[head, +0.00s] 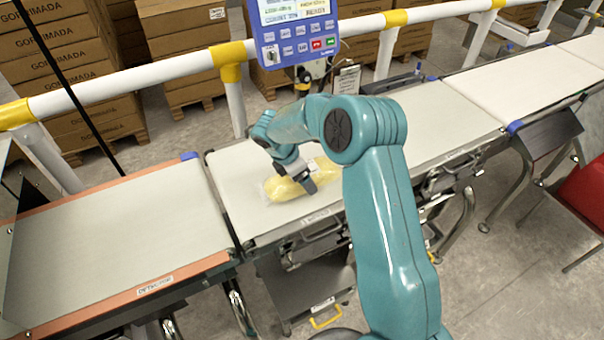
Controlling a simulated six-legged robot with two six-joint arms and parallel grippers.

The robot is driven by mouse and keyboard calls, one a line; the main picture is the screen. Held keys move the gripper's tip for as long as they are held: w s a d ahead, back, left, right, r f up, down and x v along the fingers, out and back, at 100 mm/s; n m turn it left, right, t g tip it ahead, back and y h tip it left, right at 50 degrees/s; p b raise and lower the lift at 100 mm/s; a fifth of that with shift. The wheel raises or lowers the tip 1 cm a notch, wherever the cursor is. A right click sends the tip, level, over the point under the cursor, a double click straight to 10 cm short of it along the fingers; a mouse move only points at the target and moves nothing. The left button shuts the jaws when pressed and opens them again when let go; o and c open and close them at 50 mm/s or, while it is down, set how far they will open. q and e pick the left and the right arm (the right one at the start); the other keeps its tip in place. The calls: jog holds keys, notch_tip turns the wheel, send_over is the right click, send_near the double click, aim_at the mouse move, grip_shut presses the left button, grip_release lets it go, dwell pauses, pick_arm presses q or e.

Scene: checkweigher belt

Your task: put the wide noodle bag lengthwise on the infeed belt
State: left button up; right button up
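A yellow bag with clear ends (287,189) lies on the pale middle belt (240,212), near that belt's left end. Its long side runs roughly along the belt. My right arm comes in from the bottom right, and its gripper (304,182) points down at the middle of the bag. The gripper covers part of the bag, and whether the fingers are closed on it cannot be made out. My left gripper is not in view.
An orange-edged belt (110,235) adjoins on the left and is empty. More empty belt (440,120) runs to the upper right. A white and yellow rail (130,82) and a blue control panel (296,30) stand behind. A red chair (585,195) is at right.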

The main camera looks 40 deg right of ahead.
jog(key=shift+w+d+f, duration=0.1)
jog(key=shift+f, duration=0.1)
jog(key=o, duration=1.1)
jog(key=shift+r, duration=0.35)
jog(key=v, duration=1.2)
jog(key=shift+f+b, duration=0.1)
jog(key=shift+b, duration=0.2)
jog(key=shift+w, duration=0.1)
